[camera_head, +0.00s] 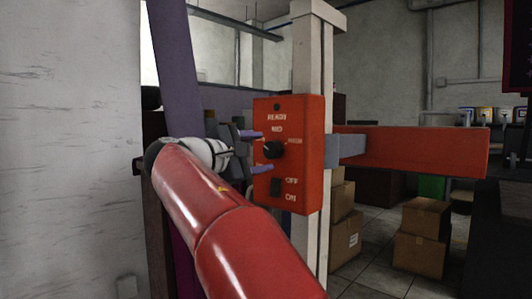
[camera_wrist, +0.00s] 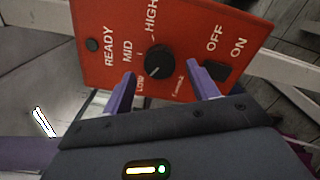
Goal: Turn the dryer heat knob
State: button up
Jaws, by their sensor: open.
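The dryer's red control box (camera_head: 290,190) is fixed to a pale post in the head view. Its black heat knob (camera_head: 273,149) is round, with LOW, MID and HIGH marks around it, and also shows in the wrist view (camera_wrist: 159,58). My gripper (camera_head: 258,151) is open in front of the box, with one purple finger above the knob and one below it. In the wrist view my gripper (camera_wrist: 158,82) has a finger on each side, short of the knob and apart from it.
A black OFF/ON switch (camera_wrist: 217,69) sits on the box beside the knob, close to one finger. A red dryer arm (camera_head: 415,152) extends right from the post (camera_head: 312,60). Cardboard boxes (camera_head: 421,235) stand on the floor behind. A white wall (camera_head: 65,150) is at left.

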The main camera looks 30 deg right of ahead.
aim_at(273, 150)
jog(key=shift+x, duration=1.5)
jog(key=c, duration=1)
jog(key=m+b, duration=0.3)
jog(key=m, duration=0.2)
jog(key=shift+f+m, duration=0.1)
jog(key=shift+m, duration=0.2)
jog(key=m+b, duration=0.2)
jog(key=m, duration=0.4)
jog(key=shift+b, duration=0.3)
